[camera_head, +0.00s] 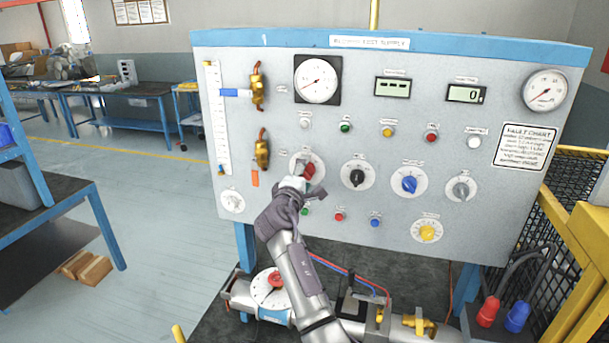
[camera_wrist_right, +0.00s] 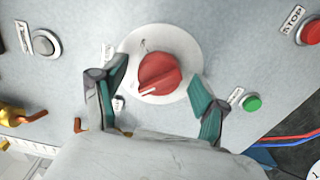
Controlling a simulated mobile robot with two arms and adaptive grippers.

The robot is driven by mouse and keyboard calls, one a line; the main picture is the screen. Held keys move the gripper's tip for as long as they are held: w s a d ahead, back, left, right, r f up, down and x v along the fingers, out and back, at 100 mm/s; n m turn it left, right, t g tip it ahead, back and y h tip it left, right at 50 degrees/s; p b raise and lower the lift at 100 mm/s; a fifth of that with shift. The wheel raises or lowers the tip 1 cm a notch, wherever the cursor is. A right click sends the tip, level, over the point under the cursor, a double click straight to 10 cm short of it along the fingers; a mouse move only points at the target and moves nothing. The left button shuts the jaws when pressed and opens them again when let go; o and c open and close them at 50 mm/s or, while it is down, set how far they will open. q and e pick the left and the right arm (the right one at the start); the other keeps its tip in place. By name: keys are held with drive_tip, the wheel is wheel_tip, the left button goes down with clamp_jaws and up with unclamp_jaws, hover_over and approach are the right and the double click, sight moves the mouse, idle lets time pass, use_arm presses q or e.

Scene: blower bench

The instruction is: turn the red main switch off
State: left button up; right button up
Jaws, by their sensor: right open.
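The red main switch (camera_head: 308,171) is a round red knob on a white dial plate, on the left half of the grey panel (camera_head: 280,240). In the right wrist view the red knob (camera_wrist_right: 159,74) shows whole, with a white pointer line toward the lower left. My right gripper (camera_head: 300,178) is in front of the knob and partly covers it in the head view. In the wrist view its two teal-padded fingers (camera_wrist_right: 160,90) are spread on either side of the knob, with gaps between them and it. My left gripper is not in view.
A black knob (camera_head: 358,175), a blue knob (camera_head: 409,184) and a grey knob (camera_head: 461,188) sit to the right. A green button (camera_wrist_right: 252,103) is near the right finger. Below the panel are pipes and a red valve dial (camera_head: 275,279). A yellow fence (camera_head: 572,230) stands at right.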

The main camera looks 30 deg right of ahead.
drive_tip(key=v, duration=1.2)
